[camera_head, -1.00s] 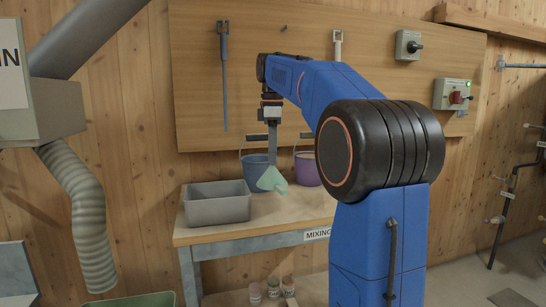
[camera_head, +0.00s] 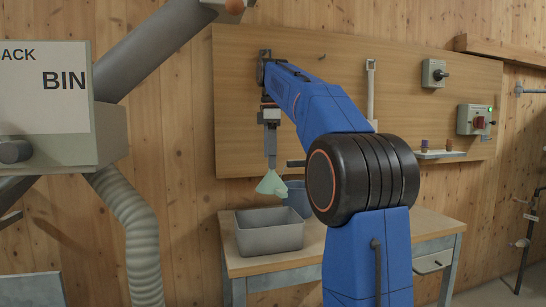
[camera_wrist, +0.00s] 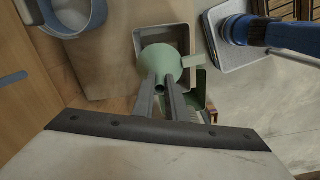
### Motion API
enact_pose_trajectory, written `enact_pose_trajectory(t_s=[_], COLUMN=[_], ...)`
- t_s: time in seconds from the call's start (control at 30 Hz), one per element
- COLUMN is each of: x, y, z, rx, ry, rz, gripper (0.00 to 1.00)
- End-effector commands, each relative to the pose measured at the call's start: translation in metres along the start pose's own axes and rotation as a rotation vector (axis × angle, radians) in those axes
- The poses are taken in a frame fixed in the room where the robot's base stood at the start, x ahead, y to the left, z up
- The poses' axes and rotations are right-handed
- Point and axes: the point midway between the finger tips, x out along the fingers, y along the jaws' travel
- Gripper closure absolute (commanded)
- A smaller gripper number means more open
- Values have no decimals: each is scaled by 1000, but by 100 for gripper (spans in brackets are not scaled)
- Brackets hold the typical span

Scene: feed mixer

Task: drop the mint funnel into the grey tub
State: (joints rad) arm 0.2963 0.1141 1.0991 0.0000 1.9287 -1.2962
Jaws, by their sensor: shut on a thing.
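The mint funnel (camera_head: 271,184) hangs below my gripper (camera_head: 270,166) in the head view, wide end down. My gripper is shut on it, and the fingers close on its narrow end in the wrist view (camera_wrist: 167,92). The grey tub (camera_head: 270,236) stands on the table just below the funnel; its inside looks empty in the head view. In the wrist view the funnel (camera_wrist: 160,62) covers part of the grey tub (camera_wrist: 137,40) beneath it. The funnel is above the tub's rim and apart from it.
A blue bucket (camera_head: 297,200) stands on the table (camera_head: 397,232) right behind the tub, partly hidden by my arm. A bin with a ribbed hose (camera_head: 133,232) is at the left. The table's front right is clear.

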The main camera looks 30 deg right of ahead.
Motion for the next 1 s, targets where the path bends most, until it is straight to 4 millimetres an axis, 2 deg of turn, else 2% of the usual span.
enact_pose_trajectory(t_s=[0.2,0.4,0.8,0.83,0.9,1.0], x=[24,39,44,44,44,44], y=[0,0,0,0,0,0], z=[0,0,0,0,0,0], rx=[0,0,0,0,0,0], ry=[0,0,0,0,0,0], rz=[-1,-1,1,1,0,0], gripper=[100,100,100,86,69,66])
